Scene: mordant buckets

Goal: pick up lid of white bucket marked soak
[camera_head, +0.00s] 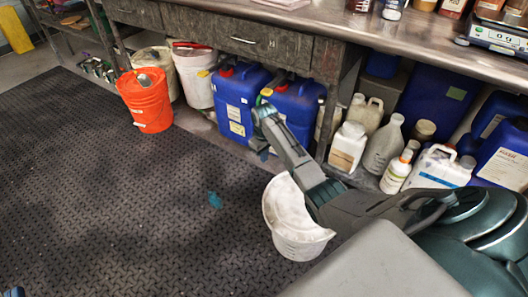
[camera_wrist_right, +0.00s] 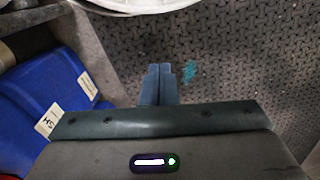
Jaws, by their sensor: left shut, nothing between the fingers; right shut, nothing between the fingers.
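A white bucket (camera_head: 297,243) stands on the floor mat, partly hidden by my right arm. I cannot tell whether its pale top is a lid, and no "soak" marking is readable. A white rim (camera_wrist_right: 125,4) shows at the top edge of the right wrist view. Another white bucket (camera_head: 197,82) stands under the bench with something red on top. My right gripper (camera_head: 262,152) is shut and empty, beyond the nearer white bucket and before the blue jugs; its closed fingers show in the right wrist view (camera_wrist_right: 158,70). Only a sliver of my left gripper (camera_head: 14,292) shows, at the bottom-left corner.
An orange bucket (camera_head: 146,102) and a cream bucket (camera_head: 152,57) stand by the bench. Blue jugs (camera_head: 238,98) and several white bottles (camera_head: 384,145) crowd the shelf under the bench (camera_head: 250,25). A teal stain (camera_head: 215,200) marks the mat. The left floor is clear.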

